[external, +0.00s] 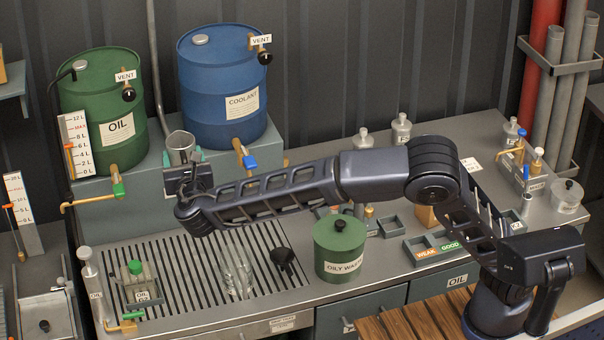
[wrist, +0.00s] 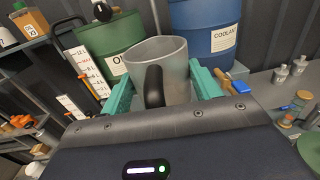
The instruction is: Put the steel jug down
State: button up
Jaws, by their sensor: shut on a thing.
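The steel jug (external: 181,149) is a grey metal cup with a dark handle. It is in my gripper (external: 182,160), at the far end of my arm in the external view. In the wrist view the jug (wrist: 160,70) sits upright between the two teal fingers of my gripper (wrist: 162,88), its open rim up and its black handle towards the camera. The fingers are shut on its sides. The jug is in front of the raised grey ledge between the green oil drum (external: 103,105) and the blue coolant drum (external: 222,85). Its base is hidden by my gripper.
A slatted drip grate (external: 190,270) covers the bench below.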

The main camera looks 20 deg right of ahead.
jog(key=w+d+m+g+h, duration=0.25)
jog(key=w+d+h, duration=0.25)
jog(key=w+d, duration=0.85)
jog(key=w+d+m+g+h, duration=0.1)
jog(key=w+d+m+h, duration=0.3)
jog(key=w+d, duration=0.9)
jog(key=w+d+m+g+h, duration=0.1)
jog(key=d+m+g+h, duration=0.15)
jog(key=d, duration=1.05)
jog(key=w+d+m+g+h, duration=0.2)
jog(key=d+h, duration=0.1)
jog(key=d, duration=1.1)
jog(key=s+d+m+g+h, duration=0.1)
jog(key=s+d+m+g, duration=0.15)
jog(key=d, duration=0.85)
jog(key=s+d+m+g+h, duration=0.15)
jog(key=d+g, duration=0.25)
jog(key=d, duration=0.7)
jog(key=s+d+m+g, duration=0.2)
jog(key=d+g, duration=0.2)
jog(key=d, duration=0.6)
jog(key=shift+t, duration=0.25)
jog(key=f, duration=3.8)
jog(key=shift+s+d, duration=0.15)
jog(key=shift+s, duration=0.05)
jog(key=shift+f, duration=0.45)
jog(key=o, duration=1.2)
jog(key=shift+c, duration=0.2)
